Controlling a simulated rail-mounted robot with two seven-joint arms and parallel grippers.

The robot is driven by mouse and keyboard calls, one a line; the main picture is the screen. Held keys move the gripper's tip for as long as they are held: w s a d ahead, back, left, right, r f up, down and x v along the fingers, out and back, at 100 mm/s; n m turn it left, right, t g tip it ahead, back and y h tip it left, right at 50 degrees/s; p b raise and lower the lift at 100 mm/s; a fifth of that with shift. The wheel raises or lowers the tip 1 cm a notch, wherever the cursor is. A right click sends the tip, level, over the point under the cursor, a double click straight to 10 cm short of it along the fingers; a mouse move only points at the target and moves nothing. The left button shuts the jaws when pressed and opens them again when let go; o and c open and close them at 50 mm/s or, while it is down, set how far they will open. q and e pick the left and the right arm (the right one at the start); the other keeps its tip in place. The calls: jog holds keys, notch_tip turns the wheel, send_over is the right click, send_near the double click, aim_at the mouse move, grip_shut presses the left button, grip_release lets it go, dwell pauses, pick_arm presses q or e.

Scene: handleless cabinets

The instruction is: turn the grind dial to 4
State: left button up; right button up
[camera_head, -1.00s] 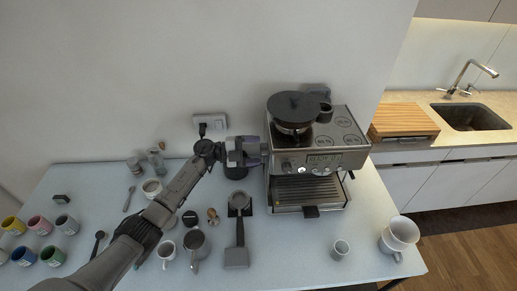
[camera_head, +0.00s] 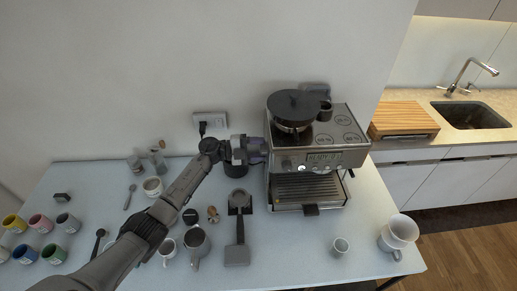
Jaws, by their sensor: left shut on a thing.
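The espresso machine (camera_head: 345,155) stands at the middle right of the table, with a dark round hopper lid (camera_head: 298,104) on top. My left gripper (camera_head: 264,150) is at the machine's left side, below the hopper. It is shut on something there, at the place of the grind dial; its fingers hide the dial. The dial's number marks cannot be read. My right gripper is not in view.
A portafilter (camera_head: 237,228) lies in front of the gripper. The front middle is clear.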

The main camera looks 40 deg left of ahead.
pick_arm(q)
jog(key=shift+c, duration=0.7)
jog(key=m+b, duration=0.8)
jog(key=b, duration=0.1)
dwell(0.3)
jog(key=o, duration=0.9)
jog(key=shift+a, duration=0.1)
